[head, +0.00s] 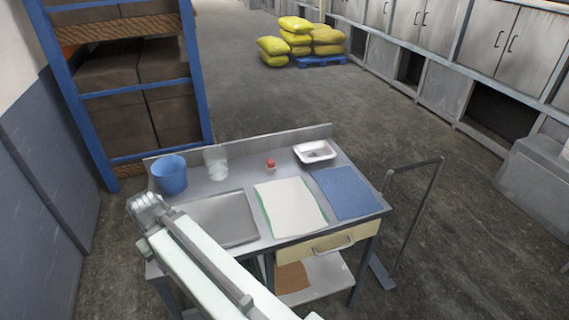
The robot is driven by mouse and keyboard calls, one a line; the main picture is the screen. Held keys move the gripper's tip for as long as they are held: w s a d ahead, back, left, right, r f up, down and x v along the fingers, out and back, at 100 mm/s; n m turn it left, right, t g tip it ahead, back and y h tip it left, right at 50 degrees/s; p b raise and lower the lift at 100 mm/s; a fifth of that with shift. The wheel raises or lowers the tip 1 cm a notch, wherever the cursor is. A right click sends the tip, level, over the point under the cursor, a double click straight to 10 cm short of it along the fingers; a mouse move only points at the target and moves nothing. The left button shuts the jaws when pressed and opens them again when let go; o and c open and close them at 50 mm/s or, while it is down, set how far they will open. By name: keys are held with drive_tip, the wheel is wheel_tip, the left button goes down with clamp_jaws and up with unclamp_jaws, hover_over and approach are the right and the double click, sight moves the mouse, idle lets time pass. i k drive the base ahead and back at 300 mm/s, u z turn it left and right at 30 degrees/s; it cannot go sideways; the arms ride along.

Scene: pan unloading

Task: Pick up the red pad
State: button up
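A small red item (271,162), the only red thing I can make out, is on the metal worktable (236,180) toward its back edge. It seems to sit on a small pale base and is too small to tell more. It stands between a clear container (216,163) and a shallow metal pan (315,151). My arm reaches in from the bottom over the table's front left, well apart from the red item. No gripper fingers show at the visible end of the arm, so my gripper is not in view.
A blue bucket (170,174) stands at the table's back left. A grey basin or tray (222,219), a white board with green edges (289,207) and a blue mat (347,192) cover the front. A metal frame (412,215) stands right of the table; open floor lies behind.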

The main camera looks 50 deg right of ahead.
sight(269, 165)
drive_tip(key=u, duration=2.5)
drive_tip(key=k, duration=2.15)
drive_tip(key=z, duration=0.75)
drive_tip(key=i, duration=0.65)
drive_tip(key=u, duration=0.05)
